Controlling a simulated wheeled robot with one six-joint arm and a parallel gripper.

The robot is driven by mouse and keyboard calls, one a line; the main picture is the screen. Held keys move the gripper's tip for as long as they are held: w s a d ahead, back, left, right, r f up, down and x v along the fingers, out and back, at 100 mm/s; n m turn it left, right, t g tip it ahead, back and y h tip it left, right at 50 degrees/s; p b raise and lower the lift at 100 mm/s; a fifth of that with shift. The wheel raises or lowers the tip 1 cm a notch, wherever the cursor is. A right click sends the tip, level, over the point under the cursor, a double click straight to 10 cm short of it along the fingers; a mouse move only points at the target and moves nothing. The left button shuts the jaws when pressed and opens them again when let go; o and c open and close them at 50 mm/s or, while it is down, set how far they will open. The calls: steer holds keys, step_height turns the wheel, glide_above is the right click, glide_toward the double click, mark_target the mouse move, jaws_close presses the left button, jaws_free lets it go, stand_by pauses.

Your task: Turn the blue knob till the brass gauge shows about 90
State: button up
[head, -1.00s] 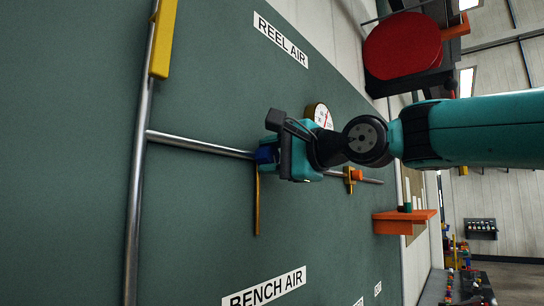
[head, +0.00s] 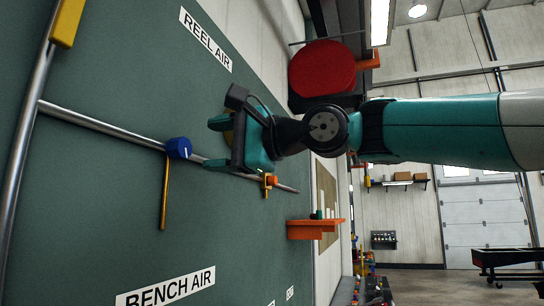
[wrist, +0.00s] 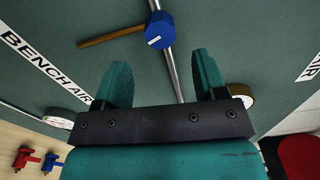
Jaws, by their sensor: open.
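The blue knob (head: 178,148) sits on a metal pipe on the green wall panel, with a white line on its face. In the wrist view the knob (wrist: 160,30) lies beyond the fingertips, in line with the gap. My gripper (head: 212,143) is open and empty, to the right of the knob and apart from it. The gripper's spread fingers (wrist: 160,65) show in the wrist view. A brass-rimmed gauge (wrist: 243,92) is beside the right finger in the wrist view, seen edge-on and partly hidden. In the head view my gripper nearly covers it; its reading cannot be seen.
A brass-coloured lever (head: 165,192) extends from beside the knob. An orange fitting (head: 271,181) sits farther along the pipe. An orange shelf (head: 314,229) and a red reel (head: 322,68) stand out at the right. Another round gauge (wrist: 58,122) is at lower left in the wrist view.

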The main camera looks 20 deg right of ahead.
steer(key=b+v, duration=0.2)
steer(key=v, duration=0.7)
steer(key=shift+s+d, duration=0.3)
step_height(320, 180, down, 28)
steer(key=s+a+n+g+h+b, duration=0.1)
steer(key=a+n+g+h+b, duration=0.25)
steer(key=n+h+b, duration=0.2)
steer(key=s+d+f+n+g+h+b, duration=0.1)
steer(key=s+d+f+n+g+h, duration=0.1)
steer(key=s+f+n, duration=0.3)
steer(key=s+d+f+n+g+h+b, duration=0.1)
steer(key=s+f+n+g, duration=0.4)
steer(key=s+f, duration=0.6)
step_height(320, 180, down, 8)
steer(key=shift+s+d+f+h+b, duration=0.1)
steer(key=shift+s+d+h+b, duration=0.2)
steer(key=shift+d+h, duration=0.5)
steer(key=shift+w+g, duration=0.15)
steer(key=shift+g, duration=0.1)
